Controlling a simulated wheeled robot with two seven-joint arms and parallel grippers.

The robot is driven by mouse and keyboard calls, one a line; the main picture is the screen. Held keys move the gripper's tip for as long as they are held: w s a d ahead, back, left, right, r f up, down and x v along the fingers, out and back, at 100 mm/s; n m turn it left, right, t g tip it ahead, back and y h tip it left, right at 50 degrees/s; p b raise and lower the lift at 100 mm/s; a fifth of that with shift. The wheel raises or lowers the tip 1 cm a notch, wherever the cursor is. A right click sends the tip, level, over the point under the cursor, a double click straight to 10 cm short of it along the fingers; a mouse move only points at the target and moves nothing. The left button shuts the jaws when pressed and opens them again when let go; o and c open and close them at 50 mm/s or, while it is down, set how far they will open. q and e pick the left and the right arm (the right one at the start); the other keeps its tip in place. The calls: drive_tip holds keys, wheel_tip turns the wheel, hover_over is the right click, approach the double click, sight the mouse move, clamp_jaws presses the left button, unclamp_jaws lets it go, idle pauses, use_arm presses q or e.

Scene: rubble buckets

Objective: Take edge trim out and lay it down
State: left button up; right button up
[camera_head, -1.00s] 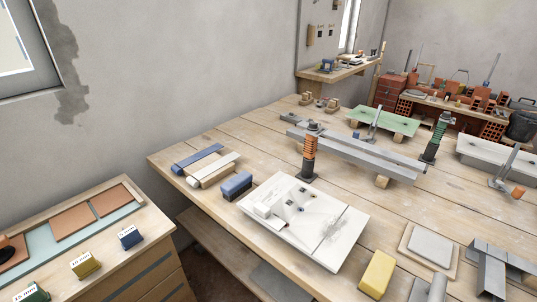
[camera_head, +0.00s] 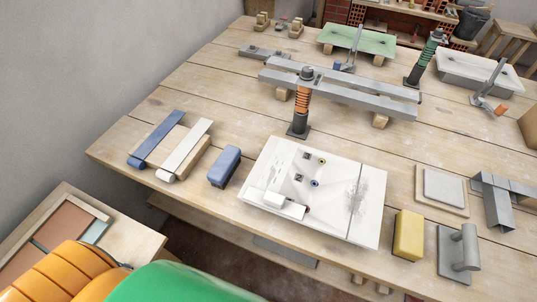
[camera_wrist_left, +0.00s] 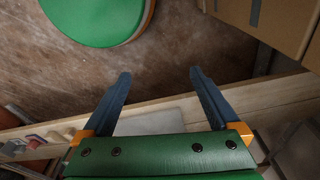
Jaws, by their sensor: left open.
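Two long grey bars (camera_head: 360,98) lie side by side on small wooden blocks on the workbench (camera_head: 225,95), in the head view. A post with an orange spring (camera_head: 301,102) stands at their near side and one with a green spring (camera_head: 426,58) near their right end. A bent grey metal profile (camera_head: 495,200) lies at the right. I cannot tell for sure which piece is the edge trim. My left gripper (camera_wrist_left: 160,75) is open and empty in the left wrist view, above a brown floor beside wooden edges. My right gripper is not in view.
A white board (camera_head: 325,185) with a small white block on it lies near the front edge. A blue block (camera_head: 224,166), a yellow block (camera_head: 408,235) and a grey float (camera_head: 459,252) lie beside it. A lower wooden cabinet (camera_head: 120,235) stands at the left. Bare planks show behind the board.

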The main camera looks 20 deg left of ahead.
use_arm(q)
drive_tip(key=w+d+r+t+p, duration=0.1)
drive_tip(key=w+r+p, duration=0.25)
drive_tip(key=r, duration=0.75)
drive_tip(key=w+d+r+p, duration=0.1)
drive_tip(key=w+r+p, duration=0.25)
drive_tip(key=r, duration=0.75)
drive_tip(key=w+d+r+t+p, duration=0.1)
drive_tip(key=w+d+r+p, duration=0.2)
drive_tip(key=r, duration=0.8)
drive_tip(key=w+d+r+m+g+h, duration=0.15)
drive_tip(key=w+d+r+h, duration=0.35)
drive_tip(key=d, duration=0.6)
wheel_tip(320, 180, up, 3)
drive_tip(key=n+g+y, duration=0.2)
drive_tip(key=n+y, duration=0.1)
drive_tip(key=y, duration=0.2)
hover_over(274, 197)
drive_tip(key=shift+f, duration=0.1)
drive_tip(key=shift+a+f+n, duration=0.15)
drive_tip(key=shift+f+n, duration=0.1)
wheel_tip(274, 197, down, 6)
drive_tip(key=shift+f+p, duration=0.2)
drive_tip(key=shift+p, duration=0.1)
clamp_jaws()
drive_tip(key=shift+r+p, duration=0.9)
drive_tip(key=shift+p, duration=0.25)
drive_tip(key=shift+r, duration=0.3)
drive_tip(key=shift+r, duration=0.35)
